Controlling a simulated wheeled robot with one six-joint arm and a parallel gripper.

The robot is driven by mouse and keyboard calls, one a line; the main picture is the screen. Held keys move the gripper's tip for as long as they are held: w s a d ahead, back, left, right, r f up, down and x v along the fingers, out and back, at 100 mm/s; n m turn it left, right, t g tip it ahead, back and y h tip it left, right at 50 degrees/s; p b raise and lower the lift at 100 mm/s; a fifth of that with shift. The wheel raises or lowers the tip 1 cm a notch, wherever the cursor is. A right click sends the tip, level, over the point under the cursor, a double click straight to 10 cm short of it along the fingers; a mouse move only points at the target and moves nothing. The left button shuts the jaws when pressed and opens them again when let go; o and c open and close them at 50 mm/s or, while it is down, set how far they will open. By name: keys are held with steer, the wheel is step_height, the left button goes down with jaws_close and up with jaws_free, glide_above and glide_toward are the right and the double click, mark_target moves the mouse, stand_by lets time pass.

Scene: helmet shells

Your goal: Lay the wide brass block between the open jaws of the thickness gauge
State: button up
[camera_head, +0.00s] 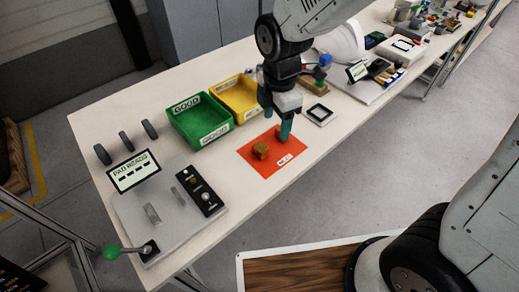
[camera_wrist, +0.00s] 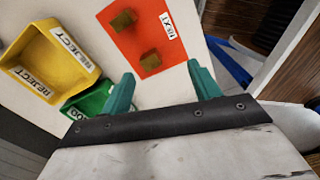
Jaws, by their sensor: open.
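Two small brass-coloured blocks lie on the orange-red mat (camera_head: 257,168). One block (camera_head: 261,150) is clear in the head view; the other is mostly hidden by my gripper. Both show in the wrist view, an upper one (camera_wrist: 122,21) and a lower one (camera_wrist: 150,62). I cannot tell which is the wide one. My gripper (camera_head: 277,122) is over the mat's far side with its teal fingers apart. In the wrist view my gripper (camera_wrist: 161,80) is open and empty, with the blocks beyond its fingertips. The thickness gauge seems to be the grey plate (camera_head: 150,238) with two upright grey jaws (camera_head: 161,206) set apart.
A green bin (camera_head: 183,128) marked GOOD and a yellow REJECT bin (camera_head: 238,97) stand behind the mat. A black-framed square (camera_head: 320,114) lies right of the mat. Bare table separates mat and gauge.

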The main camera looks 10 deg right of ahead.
mark_target(259, 148)
steer(key=a+f+n, duration=0.2)
steer(key=f, duration=0.1)
steer(key=a+f+n, duration=0.1)
steer(key=shift+w+a+f, duration=0.15)
steer(key=shift+w+a, duration=0.1)
steer(key=shift+w, duration=0.1)
steer(key=f, duration=0.6)
steer(key=shift+w+a+f, duration=0.2)
steer(key=shift+w+a, duration=0.05)
steer(key=shift+w, duration=0.05)
steer(key=shift+f, duration=0.6)
steer(key=c, duration=1.2)
